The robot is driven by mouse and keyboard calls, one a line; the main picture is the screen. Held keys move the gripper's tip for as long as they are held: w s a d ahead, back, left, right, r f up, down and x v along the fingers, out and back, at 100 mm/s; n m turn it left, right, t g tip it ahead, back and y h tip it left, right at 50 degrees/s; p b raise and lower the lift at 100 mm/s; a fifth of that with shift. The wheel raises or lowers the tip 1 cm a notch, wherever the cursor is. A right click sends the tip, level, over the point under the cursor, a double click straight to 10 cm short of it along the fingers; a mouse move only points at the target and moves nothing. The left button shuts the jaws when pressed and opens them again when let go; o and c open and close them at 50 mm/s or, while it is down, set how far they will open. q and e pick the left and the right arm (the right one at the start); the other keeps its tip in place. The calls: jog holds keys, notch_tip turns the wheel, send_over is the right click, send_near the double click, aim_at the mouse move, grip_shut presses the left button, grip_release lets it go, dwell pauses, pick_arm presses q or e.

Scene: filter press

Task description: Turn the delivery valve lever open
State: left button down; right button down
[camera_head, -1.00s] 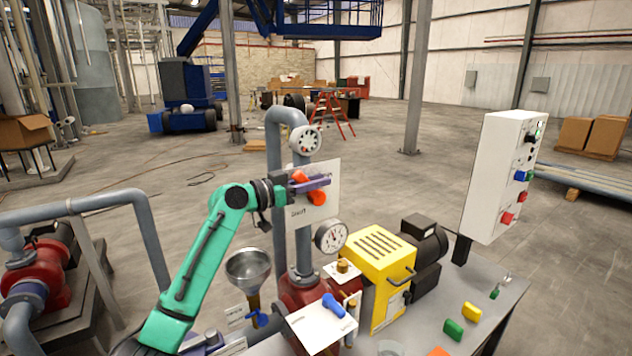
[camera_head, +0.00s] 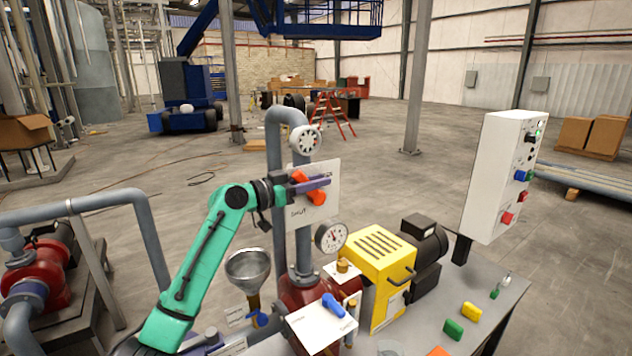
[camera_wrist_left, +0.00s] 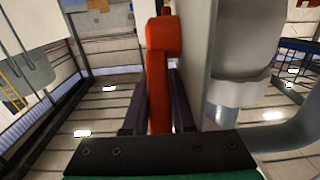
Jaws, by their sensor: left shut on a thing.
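The delivery valve lever (camera_head: 316,196) is orange-red and sits in front of a white plate (camera_head: 324,205) lettered "SHUT" on the upright grey pipe. It slants from upper left to lower right in the head view. My left gripper (camera_head: 318,184) is shut on the lever, its purple fingers crossing it. In the left wrist view the lever (camera_wrist_left: 160,75) stands between the two fingers (camera_wrist_left: 158,112), with the plate edge-on just to its right. Part of the lever is hidden by the fingers in the head view. My right gripper is not in view.
A round dial (camera_head: 305,140) is above the plate and a pressure gauge (camera_head: 331,236) below it. A funnel (camera_head: 248,268), a blue-handled valve (camera_head: 333,305) and a yellow pump housing (camera_head: 380,268) stand lower down. A white control box (camera_head: 492,175) rises at the right.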

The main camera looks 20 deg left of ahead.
pick_arm(q)
jog(key=shift+r, duration=0.2)
jog(key=shift+w+r+p, duration=0.1)
jog(key=shift+r+p, duration=0.05)
jog(key=shift+p, duration=0.6)
jog(key=g+y+p, duration=0.1)
jog(key=p, duration=0.2)
jog(key=w+d+g+y+p, duration=0.1)
jog(key=g+y+p, duration=0.1)
jog(key=p, duration=0.2)
jog(key=shift+w+d+r+g, duration=0.1)
jog(key=shift+w+r+g, duration=0.1)
jog(key=shift+g, duration=0.1)
jog(key=shift+w+d+f+g+y+p, duration=0.15)
jog(key=shift+f+g+y+p, duration=0.2)
jog(key=shift+p, duration=0.2)
jog(key=shift+w+d+f+g+y, duration=0.15)
jog(key=shift+w+f+g+y, duration=0.05)
jog(key=shift+g+y, duration=0.3)
jog(key=c, duration=0.7)
grip_release()
jog(key=shift+f, duration=0.1)
